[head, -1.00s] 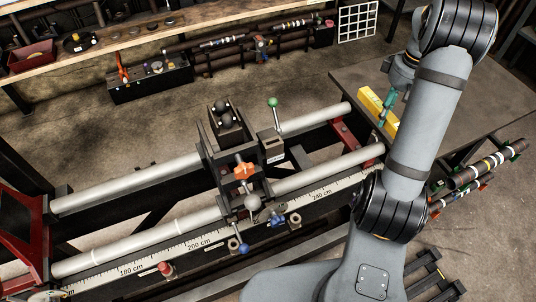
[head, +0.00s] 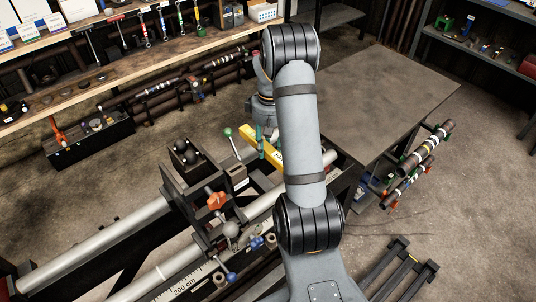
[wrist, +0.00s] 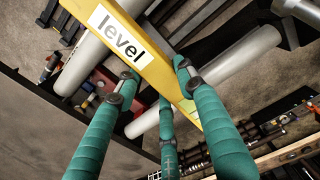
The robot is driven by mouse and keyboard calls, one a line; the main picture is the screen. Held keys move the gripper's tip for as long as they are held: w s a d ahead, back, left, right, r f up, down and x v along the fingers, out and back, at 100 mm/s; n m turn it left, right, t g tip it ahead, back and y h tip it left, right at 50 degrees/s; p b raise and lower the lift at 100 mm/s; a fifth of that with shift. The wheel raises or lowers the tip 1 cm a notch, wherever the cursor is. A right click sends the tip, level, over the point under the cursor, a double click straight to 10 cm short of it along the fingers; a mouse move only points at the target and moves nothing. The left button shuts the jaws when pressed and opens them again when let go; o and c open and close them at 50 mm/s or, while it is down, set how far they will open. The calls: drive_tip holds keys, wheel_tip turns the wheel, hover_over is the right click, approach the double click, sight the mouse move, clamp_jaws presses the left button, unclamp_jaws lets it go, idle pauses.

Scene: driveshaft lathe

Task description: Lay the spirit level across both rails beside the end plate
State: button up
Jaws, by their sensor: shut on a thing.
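The spirit level is a yellow bar (head: 247,141) held at the end of my arm in the head view, above the right part of the lathe bed. My gripper (head: 260,138) has green fingers and is shut on it. In the wrist view the level (wrist: 162,85) runs diagonally with a white "level" label, between the gripper's fingers (wrist: 155,78). The two grey rails show beneath it: one rail (wrist: 85,62) at left, another rail (wrist: 240,56) at right. A red part (wrist: 104,80), perhaps the end plate, lies between them. My arm hides that end in the head view.
A carriage with an orange knob (head: 217,200) and a green-topped lever (head: 228,132) stands on the bed left of the level. A bare grey table (head: 385,95) is at right, with a rack of shafts (head: 425,150) beside it. A workbench (head: 120,75) runs behind.

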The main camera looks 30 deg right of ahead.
sight(268, 156)
drive_tip(key=shift+a+f, duration=0.15)
drive_tip(key=shift+f, duration=1.95)
drive_tip(key=shift+f, duration=0.2)
drive_tip(key=o, duration=1.4)
wheel_tip(268, 156, up, 12)
drive_tip(key=shift+r+p, duration=0.2)
drive_tip(key=shift+p, duration=0.15)
